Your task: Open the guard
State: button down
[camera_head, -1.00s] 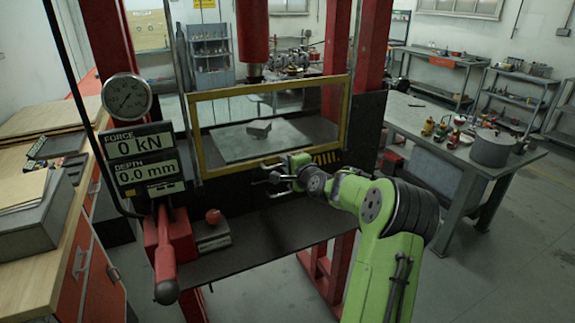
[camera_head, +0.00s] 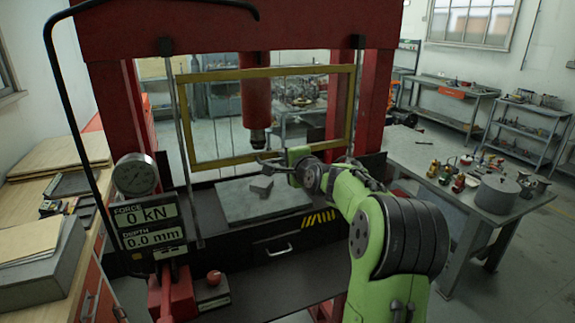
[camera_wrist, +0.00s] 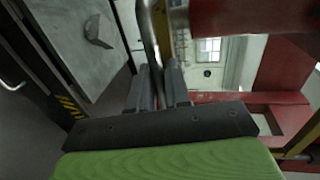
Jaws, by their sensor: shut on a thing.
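The guard (camera_head: 265,73) is a clear panel in a yellow frame on the front of the red press. It is raised, and its lower edge is above the grey plate (camera_head: 240,205). My gripper (camera_head: 272,160) is at the guard's lower edge, shut on the guard handle. In the wrist view my gripper's fingers (camera_wrist: 160,88) close around the grey bar of the handle (camera_wrist: 148,35). The exact contact in the head view is small and partly hidden by my arm.
A grey block (camera_head: 261,186) lies on the plate, under the press ram (camera_head: 257,115). The readout (camera_head: 147,225) and red lever base (camera_head: 172,295) stand at the left. A grey table (camera_head: 470,190) with a pot (camera_head: 496,194) is at the right.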

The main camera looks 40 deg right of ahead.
jog(key=shift+r, duration=0.35)
jog(key=shift+f, duration=0.1)
jog(key=c, duration=1.3)
grip_release()
jog(key=shift+s, duration=0.1)
jog(key=b+v, duration=0.3)
jog(key=v, duration=1.2)
jog(key=shift+s+a, duration=0.2)
jog(key=shift+s, duration=0.1)
